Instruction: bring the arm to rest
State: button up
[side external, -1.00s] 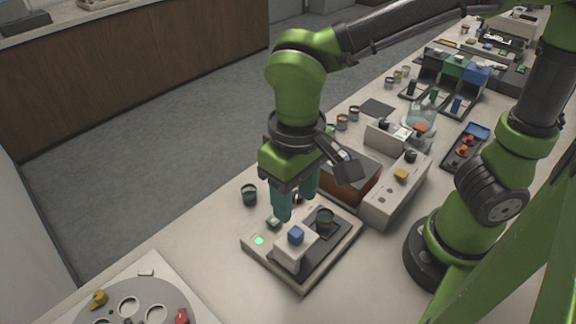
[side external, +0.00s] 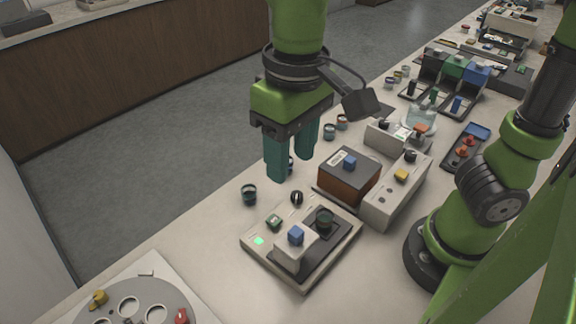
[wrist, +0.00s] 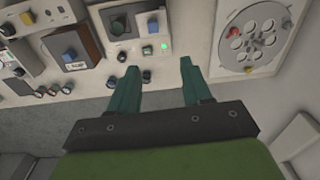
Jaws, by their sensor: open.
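My gripper (side external: 291,165) hangs fingers-down above the bench, over the back edge of the mounting press. Its two teal fingers are apart with nothing between them. In the wrist view my gripper (wrist: 157,78) also shows open and empty, with the bench beyond the fingertips. The mounting press (side external: 334,262) is a flat base with a white block topped by a blue cube, a dark round cup, a black knob and a lit green lamp (side external: 259,240). The lamp also shows in the wrist view (wrist: 164,47).
A dark cup (side external: 249,195) stands behind the press. A brown box (side external: 346,184) and a grey control box (side external: 385,202) stand to its right. A round plate with holes (side external: 168,298) lies at the front left. Free air surrounds my gripper.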

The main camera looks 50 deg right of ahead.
jog(key=d+f+m+t+y, duration=0.1)
jog(key=d+m+t, duration=0.3)
jog(key=d, duration=1.4)
jog(key=f+t, duration=0.1)
jog(key=t, duration=0.2)
jog(key=shift+w+f+m+y, duration=0.15)
jog(key=shift+w+m+y, duration=0.15)
jog(key=shift+w+y, duration=0.1)
